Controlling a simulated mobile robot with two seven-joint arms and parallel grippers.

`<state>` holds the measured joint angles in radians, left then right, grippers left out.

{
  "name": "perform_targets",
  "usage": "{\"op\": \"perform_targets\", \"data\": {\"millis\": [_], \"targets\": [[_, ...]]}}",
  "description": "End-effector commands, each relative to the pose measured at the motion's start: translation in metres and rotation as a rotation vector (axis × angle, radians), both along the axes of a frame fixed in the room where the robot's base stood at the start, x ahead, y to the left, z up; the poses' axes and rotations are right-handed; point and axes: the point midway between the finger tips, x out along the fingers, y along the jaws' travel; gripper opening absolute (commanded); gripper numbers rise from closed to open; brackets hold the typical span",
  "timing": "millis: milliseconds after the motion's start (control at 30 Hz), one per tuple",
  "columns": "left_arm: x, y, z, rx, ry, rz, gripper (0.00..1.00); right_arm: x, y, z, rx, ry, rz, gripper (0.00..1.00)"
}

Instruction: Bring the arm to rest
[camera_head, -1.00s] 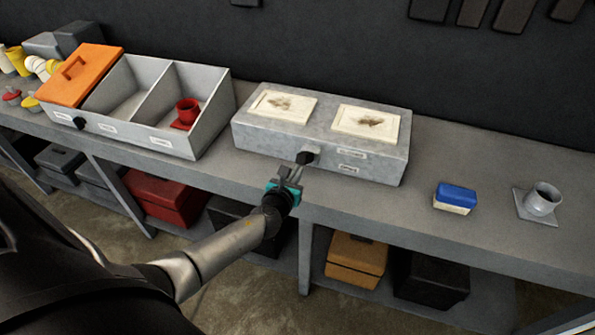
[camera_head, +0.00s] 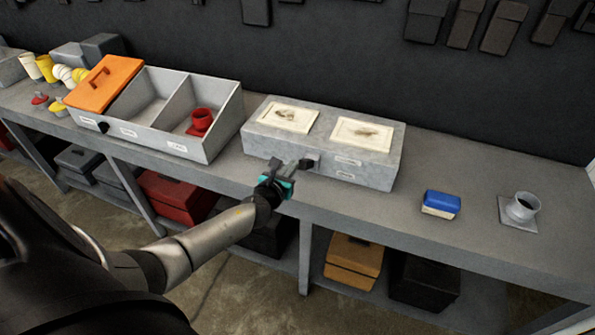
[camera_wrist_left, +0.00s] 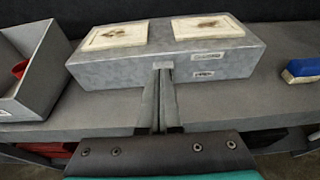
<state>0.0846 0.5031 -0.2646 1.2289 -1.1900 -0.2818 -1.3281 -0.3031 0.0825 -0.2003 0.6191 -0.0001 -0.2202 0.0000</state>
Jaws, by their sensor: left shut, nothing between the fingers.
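My left gripper (camera_head: 303,165) is shut and empty. It is in front of a grey metal box (camera_head: 255,148) on the bench, with its fingertips by the small knob on the box's front. In the left wrist view its fingers (camera_wrist_left: 162,78) come together in front of the same box (camera_wrist_left: 110,75); I cannot tell whether they touch the knob. The box has two cream panels with dark marks on top and labels on its front. My right gripper is not in view.
On the bench (camera_head: 465,215), left of the box, a divided bin (camera_head: 220,138) has an orange lid (camera_head: 92,97) and a red fitting (camera_head: 202,120). A blue-topped block (camera_head: 441,201) and a grey collar on a plate (camera_head: 522,208) are to the right. Cases fill the lower shelf.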

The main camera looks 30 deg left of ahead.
Motion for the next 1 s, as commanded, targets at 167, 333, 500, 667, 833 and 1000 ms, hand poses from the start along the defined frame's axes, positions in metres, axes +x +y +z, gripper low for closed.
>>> {"op": "perform_targets", "data": {"millis": [167,333,500,667,833,1000], "targets": [[0.001,0.007,0.006,-0.003,0.004,-0.004,0.0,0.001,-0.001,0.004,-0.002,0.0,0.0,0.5],[0.001,0.008,0.005,-0.004,0.005,-0.003,0.0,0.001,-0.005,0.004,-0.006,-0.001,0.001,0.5],[0.001,0.007,0.005,-0.004,0.005,-0.003,0.0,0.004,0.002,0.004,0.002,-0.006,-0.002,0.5],[0.001,0.007,0.005,-0.005,0.006,-0.004,0.0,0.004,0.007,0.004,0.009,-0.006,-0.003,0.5],[-0.004,0.006,-0.009,-0.042,0.017,0.011,0.0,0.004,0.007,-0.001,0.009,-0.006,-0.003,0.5],[-0.037,0.001,-0.093,-0.294,0.081,0.128,0.0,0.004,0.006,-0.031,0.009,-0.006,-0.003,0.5]]}}
